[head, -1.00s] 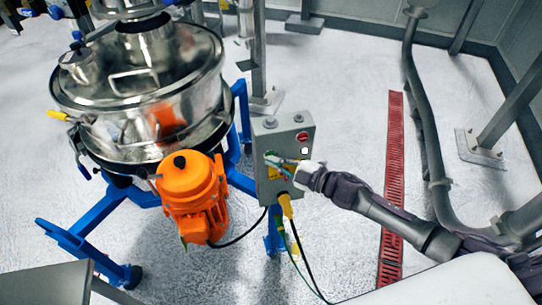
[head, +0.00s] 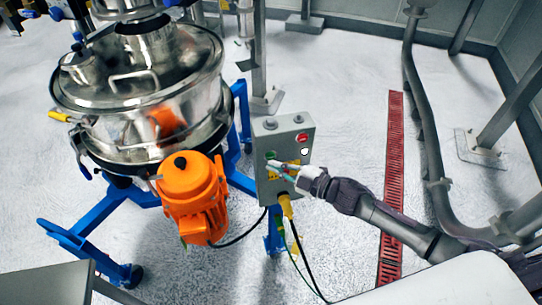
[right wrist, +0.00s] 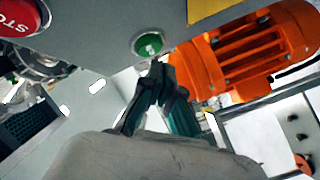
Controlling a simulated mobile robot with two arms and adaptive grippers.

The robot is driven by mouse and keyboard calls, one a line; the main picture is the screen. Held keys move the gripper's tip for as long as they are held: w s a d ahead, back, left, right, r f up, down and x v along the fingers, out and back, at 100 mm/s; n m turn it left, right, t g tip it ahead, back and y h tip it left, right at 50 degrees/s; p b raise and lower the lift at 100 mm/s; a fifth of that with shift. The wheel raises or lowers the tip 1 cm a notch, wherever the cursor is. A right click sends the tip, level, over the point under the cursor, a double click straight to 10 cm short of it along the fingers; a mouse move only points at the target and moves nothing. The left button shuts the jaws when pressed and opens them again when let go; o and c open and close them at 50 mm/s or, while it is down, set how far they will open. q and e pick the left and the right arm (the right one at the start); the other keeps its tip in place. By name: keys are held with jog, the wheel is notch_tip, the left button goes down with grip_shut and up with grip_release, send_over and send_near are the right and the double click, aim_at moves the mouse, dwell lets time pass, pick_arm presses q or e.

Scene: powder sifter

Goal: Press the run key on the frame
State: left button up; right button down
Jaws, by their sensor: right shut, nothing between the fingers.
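The run key is a round green button (head: 270,155) on the face of a grey control box (head: 267,133) fixed to the blue frame. In the right wrist view the green button (right wrist: 148,45) sits in a metal ring with white marking. My right gripper (head: 275,165) is shut and empty, just below the button in the head view. In the right wrist view its fingertips (right wrist: 161,70) are just under the button's lower edge. I cannot tell whether they touch the box. My left gripper is not in view.
A red stop button (head: 302,137) is at the box's upper right; it also shows in the right wrist view (right wrist: 18,17). An orange motor (head: 193,195) stands left of the box, below the steel sifter (head: 140,95). A yellow cable plug (head: 285,205) hangs below the box.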

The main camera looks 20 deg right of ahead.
jog(key=shift+s, duration=0.1)
jog(key=s+p, duration=0.1)
jog(key=s, duration=0.3)
jog(key=shift+s+a+p, duration=0.1)
jog(key=shift+s+p, duration=0.25)
jog(key=shift+s, duration=0.05)
dwell(0.6)
jog(key=s+d+f+m+g+h, duration=0.1)
jog(key=s+d+f+m+h, duration=0.2)
jog(key=f, duration=0.6)
jog(key=s+d+f+m+h+b, duration=0.1)
jog(key=s+d+f+m+h, duration=0.2)
jog(key=f, duration=0.6)
jog(key=s+d+f+m+g+h, duration=0.1)
jog(key=d+f+m+h, duration=0.3)
jog(key=f, duration=0.5)
jog(key=s+d+f+m+g+h, duration=0.2)
jog(key=s+f+m+g, duration=0.15)
jog(key=s+f, duration=1.05)
jog(key=s+a+f+m+g, duration=0.1)
jog(key=s+a+f+g, duration=0.1)
jog(key=s, duration=0.8)
jog(key=s+a+f+m+g+b, duration=0.1)
jog(key=s+a+f+g, duration=0.1)
jog(key=s, duration=0.8)
jog(key=shift+s+f+m+g, duration=0.2)
jog(key=shift+f+m+g, duration=0.15)
jog(key=shift+f+g, duration=0.5)
